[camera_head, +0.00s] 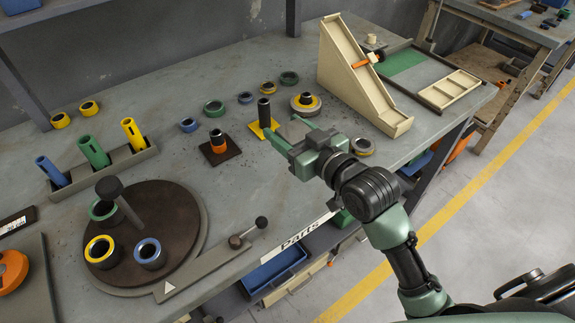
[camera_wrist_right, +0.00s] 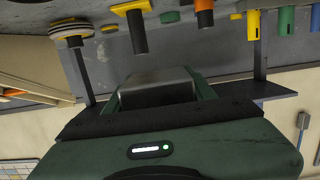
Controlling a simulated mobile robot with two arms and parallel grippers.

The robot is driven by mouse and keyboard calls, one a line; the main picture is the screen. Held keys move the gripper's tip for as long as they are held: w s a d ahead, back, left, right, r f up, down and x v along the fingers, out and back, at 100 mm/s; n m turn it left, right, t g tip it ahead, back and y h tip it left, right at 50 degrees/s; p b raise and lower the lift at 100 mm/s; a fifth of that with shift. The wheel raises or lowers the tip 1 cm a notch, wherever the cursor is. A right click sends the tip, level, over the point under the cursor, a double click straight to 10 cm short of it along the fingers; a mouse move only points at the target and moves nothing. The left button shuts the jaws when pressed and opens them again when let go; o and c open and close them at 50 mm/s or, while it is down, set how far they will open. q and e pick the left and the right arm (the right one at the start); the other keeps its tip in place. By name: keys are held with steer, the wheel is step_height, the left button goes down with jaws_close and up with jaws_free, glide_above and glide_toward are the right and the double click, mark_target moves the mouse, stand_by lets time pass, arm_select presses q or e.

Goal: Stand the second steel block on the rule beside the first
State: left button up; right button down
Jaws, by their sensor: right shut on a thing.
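My right gripper (camera_head: 291,132) is above the bench, right of its middle, with its green fingers pointing to the back left. It is shut on a grey steel block (camera_head: 295,128), partly hidden by the fingers. In the right wrist view the block (camera_wrist_right: 158,86) sits between the fingers, clear of the bench items seen beyond it. I cannot make out the first steel block or the rule for sure in either view. My left gripper is not in view.
Near the gripper are a yellow plate with a black post (camera_head: 264,115), a dark plate with an orange ring (camera_head: 218,147) and a ringed stack (camera_head: 306,103). A tall beige wedge (camera_head: 352,78) stands right. A round turntable (camera_head: 170,215) is front left. Bench between is mostly clear.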

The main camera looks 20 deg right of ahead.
step_height(320, 180, down, 7)
steer(key=shift+r+b, duration=0.1)
steer(key=shift+b, duration=0.25)
step_height(320, 180, down, 3)
steer(key=shift+p, duration=0.3)
steer(key=shift+f, duration=0.25)
steer(key=c, duration=0.9)
jaws_free()
steer(key=shift+f, duration=0.35)
steer(key=shift+c, duration=0.2)
steer(key=o, duration=0.4)
steer(key=shift+r, duration=0.1)
